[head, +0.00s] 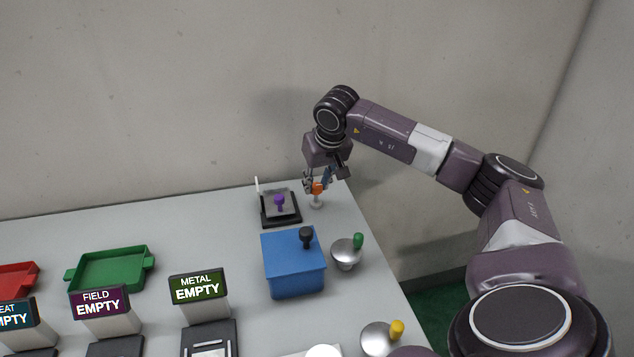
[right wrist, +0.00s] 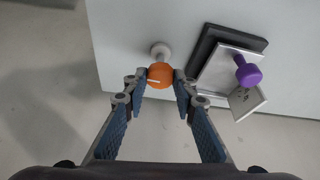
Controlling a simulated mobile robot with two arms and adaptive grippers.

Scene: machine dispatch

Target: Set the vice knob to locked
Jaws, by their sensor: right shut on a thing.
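An orange knob (head: 318,188) with a pale line on its face sits on a short light post (head: 316,203) near the table's back right corner. I take it to be the vice knob, though no label shows. My right gripper (head: 315,184) reaches it from above. In the right wrist view the knob (right wrist: 160,75) lies between the fingertips (right wrist: 160,81), which are shut on it. Just beside it stands a black-framed metal fixture (head: 281,222) with a purple knob (head: 280,201). My left gripper is not in view.
A blue box (head: 293,275) with a black knob (head: 306,237) stands in front. Metal cups with a green handle (head: 358,240) and a yellow handle (head: 397,330) line the right edge. A green tray (head: 110,270) and signs reading EMPTY stand left. The back middle is clear.

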